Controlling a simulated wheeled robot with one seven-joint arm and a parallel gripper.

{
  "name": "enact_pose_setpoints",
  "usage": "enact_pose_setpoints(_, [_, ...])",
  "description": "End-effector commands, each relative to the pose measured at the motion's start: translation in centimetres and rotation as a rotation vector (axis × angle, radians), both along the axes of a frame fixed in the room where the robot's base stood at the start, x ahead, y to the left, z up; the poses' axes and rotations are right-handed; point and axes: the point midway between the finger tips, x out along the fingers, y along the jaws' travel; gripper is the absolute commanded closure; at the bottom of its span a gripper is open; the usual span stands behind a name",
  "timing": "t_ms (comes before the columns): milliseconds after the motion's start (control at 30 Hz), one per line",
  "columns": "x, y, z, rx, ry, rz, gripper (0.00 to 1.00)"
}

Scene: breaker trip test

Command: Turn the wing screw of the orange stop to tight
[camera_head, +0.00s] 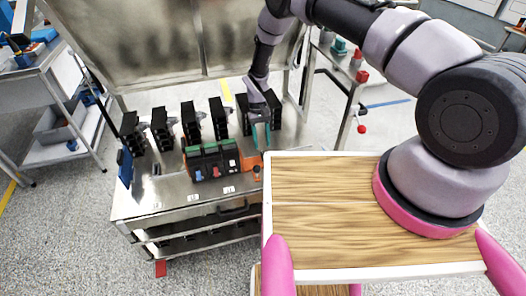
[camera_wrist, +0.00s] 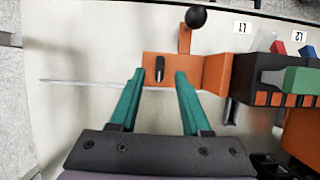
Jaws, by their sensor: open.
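The orange stop (camera_wrist: 213,72) sits on the metal bench, at the end of the row of breakers. In the wrist view its black wing screw (camera_wrist: 160,68) stands on the flat orange plate, with its wing pointing up and down the picture. An orange lever with a black ball knob (camera_wrist: 196,16) rises beside it. My gripper (camera_wrist: 160,72) is open, its teal fingertips on either side of the wing screw with a gap each side. The head view shows the orange stop (camera_head: 249,165) just below my gripper (camera_head: 262,138); the screw is too small to read there.
Black-and-orange breakers (camera_wrist: 285,75) with coloured toggles stand close to the stop. In the head view, several tall black blocks (camera_head: 190,122) line the bench behind the breakers (camera_head: 209,162).

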Motion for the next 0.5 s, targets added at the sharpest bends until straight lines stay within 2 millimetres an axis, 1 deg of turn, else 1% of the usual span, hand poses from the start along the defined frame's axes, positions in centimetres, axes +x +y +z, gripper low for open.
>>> enact_pose_setpoints(33, [0.5,0.1,1.1,0.001,-0.002,-0.001,0.53])
enact_pose_setpoints(100, [1.0,0.3,2.3,0.001,-0.002,0.000,0.53])
enact_pose_setpoints(233, [1.6,0.4,3.8,0.000,-0.001,0.000,0.53])
enact_pose_setpoints(333, [1.8,0.5,4.5,0.000,0.000,0.000,0.53])
enact_pose_setpoints(500, [1.9,0.5,4.8,0.000,0.001,0.000,0.53])
